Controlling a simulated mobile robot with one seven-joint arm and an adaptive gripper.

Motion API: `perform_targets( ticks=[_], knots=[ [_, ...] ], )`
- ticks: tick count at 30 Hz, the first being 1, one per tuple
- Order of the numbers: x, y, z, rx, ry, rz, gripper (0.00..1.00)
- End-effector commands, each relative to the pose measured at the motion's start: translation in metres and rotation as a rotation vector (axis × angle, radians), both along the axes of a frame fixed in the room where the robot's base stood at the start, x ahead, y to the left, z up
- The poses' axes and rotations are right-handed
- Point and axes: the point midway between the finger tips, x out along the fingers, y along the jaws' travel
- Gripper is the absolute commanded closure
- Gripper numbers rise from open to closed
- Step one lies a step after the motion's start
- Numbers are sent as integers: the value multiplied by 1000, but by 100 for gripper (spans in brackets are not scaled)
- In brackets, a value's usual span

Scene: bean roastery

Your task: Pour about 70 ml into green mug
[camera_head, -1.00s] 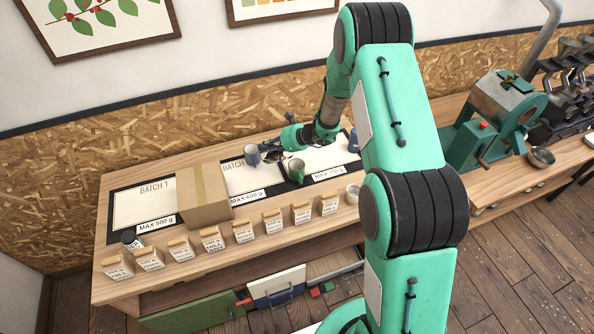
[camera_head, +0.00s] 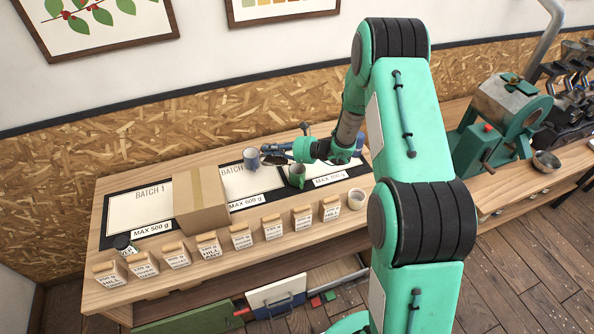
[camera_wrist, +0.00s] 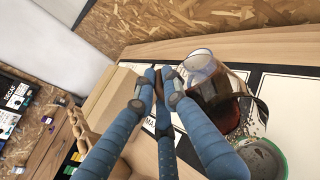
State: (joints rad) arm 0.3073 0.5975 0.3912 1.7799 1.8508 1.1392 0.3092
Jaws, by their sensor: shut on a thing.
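The green mug (camera_head: 297,176) stands on the mat at the back of the counter; its rim and part of its inside show at lower right in the wrist view (camera_wrist: 264,160). My gripper (camera_wrist: 160,88) is shut on what looks like the handle of a glass carafe (camera_wrist: 226,112) holding dark brown liquid. The carafe appears tilted, close beside and above the green mug. I cannot tell whether liquid is flowing. In the head view my gripper (camera_head: 292,152) is left of my wrist, with the carafe small and dark there.
A cardboard box (camera_head: 200,200) stands on the mat to the left. Several labelled bags (camera_head: 241,236) line the counter's front. A green machine (camera_head: 490,140) is further right.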

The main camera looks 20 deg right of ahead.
Motion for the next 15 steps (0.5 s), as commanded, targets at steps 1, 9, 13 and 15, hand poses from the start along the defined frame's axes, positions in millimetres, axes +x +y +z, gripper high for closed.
perform_targets(
  ticks=[1, 9, 13, 15],
  knots=[
    [0, -2, 0, 6, -7, -1, 100],
    [-5, -8, 4, 46, -42, -1, 100],
    [-7, -11, 6, 62, -57, 0, 100],
    [-7, -10, 7, 63, -56, 1, 100]
  ],
)
